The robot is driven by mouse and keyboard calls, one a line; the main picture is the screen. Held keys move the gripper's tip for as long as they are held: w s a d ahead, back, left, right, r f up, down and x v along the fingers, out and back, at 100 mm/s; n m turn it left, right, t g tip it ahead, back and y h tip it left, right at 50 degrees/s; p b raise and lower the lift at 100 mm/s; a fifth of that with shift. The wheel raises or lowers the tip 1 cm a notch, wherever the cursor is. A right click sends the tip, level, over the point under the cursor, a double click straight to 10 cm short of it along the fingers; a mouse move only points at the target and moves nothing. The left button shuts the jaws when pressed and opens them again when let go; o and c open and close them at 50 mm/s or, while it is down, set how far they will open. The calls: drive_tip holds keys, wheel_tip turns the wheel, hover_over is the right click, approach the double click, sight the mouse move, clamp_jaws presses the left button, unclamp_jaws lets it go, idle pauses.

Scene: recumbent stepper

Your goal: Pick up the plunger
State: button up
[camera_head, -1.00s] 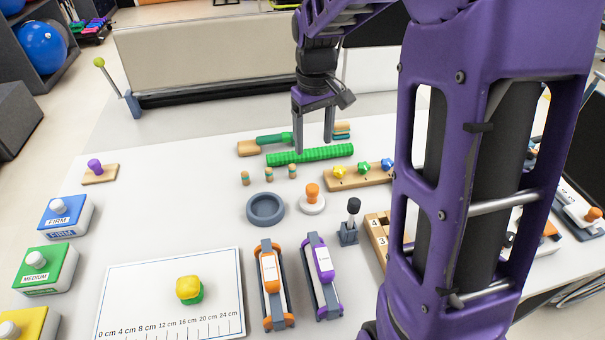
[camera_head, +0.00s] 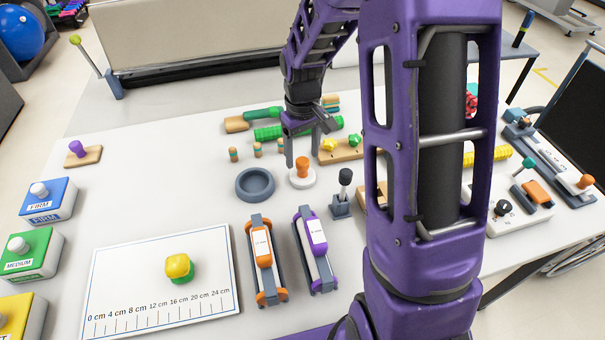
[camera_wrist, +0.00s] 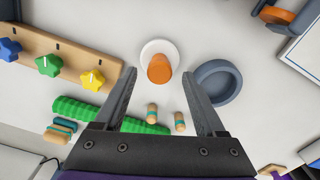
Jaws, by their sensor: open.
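The likely plunger (camera_head: 302,168) is an orange rounded knob on a white round base, standing upright on the white table. In the wrist view the plunger (camera_wrist: 159,66) lies ahead, between the lines of the two fingertips. My gripper (camera_head: 303,155) is open and empty, with its fingers pointing down around the knob in the head view. The wrist view shows the open gripper (camera_wrist: 159,75) with a gap on both sides of the knob. I cannot tell the exact height of the fingertips over the table, and no contact shows.
A grey round dish (camera_head: 255,184) stands close left of the plunger. A wooden rack with star knobs (camera_head: 345,150), a ribbed green roller (camera_head: 270,133) and small pegs (camera_head: 257,149) lie behind. A black-knobbed lever (camera_head: 343,190) stands to the front right. Purple and orange hand grippers lie in front.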

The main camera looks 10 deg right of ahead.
sight(303, 160)
wheel_tip(303, 160, down, 5)
drive_tip(key=shift+r+b, duration=0.2)
drive_tip(key=shift+b, duration=0.25)
clamp_jaws()
